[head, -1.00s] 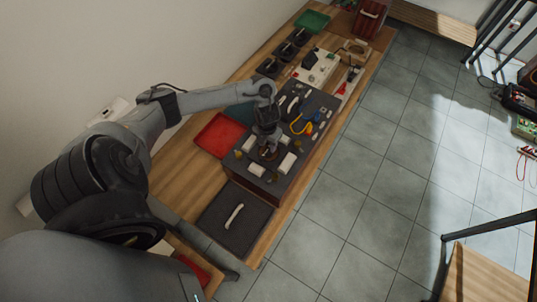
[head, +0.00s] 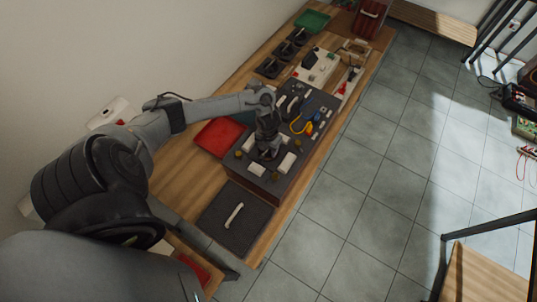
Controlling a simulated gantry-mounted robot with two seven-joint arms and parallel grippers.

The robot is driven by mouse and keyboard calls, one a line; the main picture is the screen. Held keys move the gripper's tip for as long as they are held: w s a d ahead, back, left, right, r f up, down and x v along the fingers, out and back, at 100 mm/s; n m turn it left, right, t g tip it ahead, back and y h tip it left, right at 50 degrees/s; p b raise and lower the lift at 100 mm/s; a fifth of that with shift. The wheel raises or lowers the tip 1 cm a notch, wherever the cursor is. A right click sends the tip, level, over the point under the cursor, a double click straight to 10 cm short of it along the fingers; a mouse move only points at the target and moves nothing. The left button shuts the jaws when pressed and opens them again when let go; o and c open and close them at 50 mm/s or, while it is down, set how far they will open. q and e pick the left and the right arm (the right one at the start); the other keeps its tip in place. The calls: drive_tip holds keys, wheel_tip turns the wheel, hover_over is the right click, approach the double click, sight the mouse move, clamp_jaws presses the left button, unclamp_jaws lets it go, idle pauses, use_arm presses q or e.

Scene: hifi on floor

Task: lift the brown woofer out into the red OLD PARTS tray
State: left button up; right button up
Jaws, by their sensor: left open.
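My left gripper (head: 268,152) is over the near part of the dark speaker cabinet (head: 311,104), pointing down between several white blocks. Its fingers are small here and look open. The brown woofer cannot be made out; the gripper covers the spot beneath it. A red tray (head: 219,136) lies on the bench just left of the cabinet and looks empty. Its label cannot be read. My right gripper is not in view.
A dark panel with a white handle (head: 235,214) lies on the bench in front of the cabinet. Several black square parts (head: 285,50) and a green tray (head: 312,21) stand farther back. A yellow looped item (head: 299,123) lies on the cabinet. Tiled floor is at right.

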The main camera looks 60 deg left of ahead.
use_arm(q)
drive_tip(key=shift+f, duration=0.1)
drive_tip(key=shift+c, duration=0.2)
clamp_jaws()
